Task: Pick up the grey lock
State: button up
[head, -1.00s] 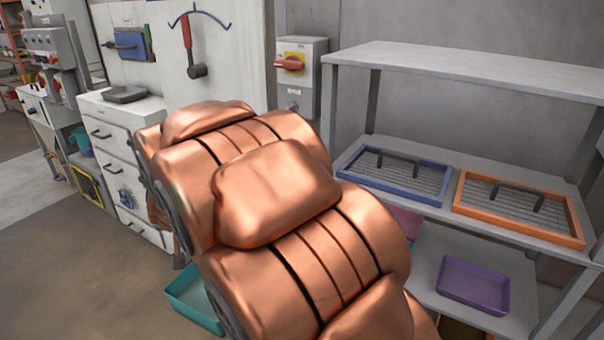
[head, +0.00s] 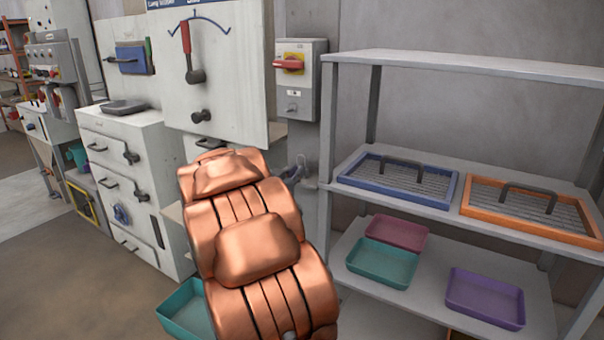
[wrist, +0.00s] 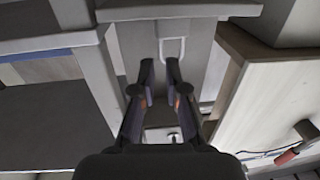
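My gripper (wrist: 160,78) points away from the camera in the wrist view, with its two dark fingers apart and nothing clearly held between them. In the head view my gripper (head: 297,170) shows only partly, beyond my copper arm, below the grey switch box (head: 300,80) on the wall. A pale U-shaped loop (wrist: 172,50) lies just beyond the fingertips in the wrist view, against a grey surface. It may be the shackle of the grey lock, but I cannot tell. I cannot make out the lock's body clearly in either view.
A grey shelf unit (head: 450,62) stands close at right, with a blue-framed rack (head: 357,181), an orange-framed rack (head: 478,209) and coloured trays below. A white panel with a red lever (head: 187,45) stands at left. A teal bin (head: 180,312) sits low beside my arm.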

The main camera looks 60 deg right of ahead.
aim_at(306, 168)
jog(key=shift+w+d, duration=0.15)
jog(key=shift+d, duration=1)
jog(key=shift+w+d, duration=0.2)
jog(key=shift+d, duration=0.9)
jog(key=shift+w+d, duration=0.15)
jog(key=shift+d, duration=1)
jog(key=shift+c, duration=0.3)
grip_shut()
